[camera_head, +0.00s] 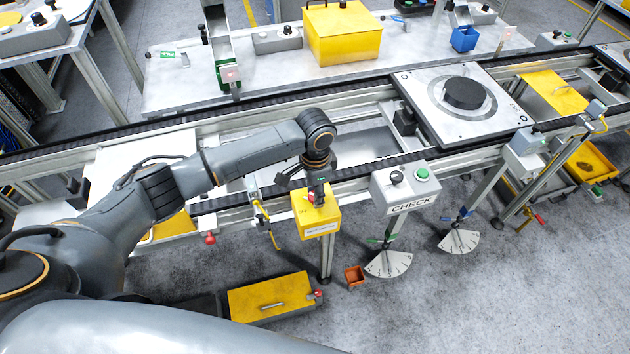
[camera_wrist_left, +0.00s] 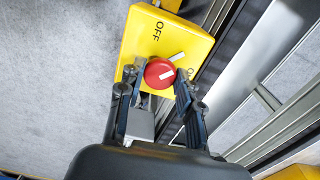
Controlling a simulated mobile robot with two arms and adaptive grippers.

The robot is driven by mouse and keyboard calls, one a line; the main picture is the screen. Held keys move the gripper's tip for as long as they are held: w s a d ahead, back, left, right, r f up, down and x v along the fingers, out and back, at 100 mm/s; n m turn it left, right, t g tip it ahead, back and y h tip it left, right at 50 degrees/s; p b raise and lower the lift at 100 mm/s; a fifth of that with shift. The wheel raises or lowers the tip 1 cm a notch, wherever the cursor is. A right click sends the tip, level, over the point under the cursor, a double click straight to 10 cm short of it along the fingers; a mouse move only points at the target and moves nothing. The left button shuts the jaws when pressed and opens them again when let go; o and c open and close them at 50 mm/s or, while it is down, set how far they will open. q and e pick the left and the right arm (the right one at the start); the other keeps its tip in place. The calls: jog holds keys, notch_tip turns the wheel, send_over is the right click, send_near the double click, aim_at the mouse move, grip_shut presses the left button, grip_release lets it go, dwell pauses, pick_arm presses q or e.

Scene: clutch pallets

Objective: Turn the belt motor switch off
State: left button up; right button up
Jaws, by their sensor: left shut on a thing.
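The belt motor switch is a yellow box (camera_head: 314,219) on a post at the front of the conveyor. In the left wrist view the yellow box (camera_wrist_left: 140,38) carries a red round knob (camera_wrist_left: 154,71) with white marks. The word OFF is printed above the knob, and a partly hidden label beginning with O is at its right. One white mark points up and right, between the two labels. My left gripper (camera_head: 318,192) points down at the box. In the left wrist view its fingers (camera_wrist_left: 157,80) are shut on the knob from both sides. My right gripper is not in view.
A grey CHECK box (camera_head: 405,190) with a black knob and green button stands to the right of the switch. The conveyor (camera_head: 270,140) runs behind, with a metal pallet (camera_head: 425,95) bearing a black disc (camera_head: 465,93).

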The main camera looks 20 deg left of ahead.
pick_arm(q)
jog(key=n+p, duration=0.1)
jog(key=n, duration=0.2)
jog(key=shift+r+p, duration=0.1)
jog(key=shift+p, duration=0.2)
jog(key=n, duration=0.3)
jog(key=shift+n, duration=1.2)
jog(key=o, duration=1.2)
jog(key=shift+c, duration=0.2)
notch_tip(320, 180, up, 12)
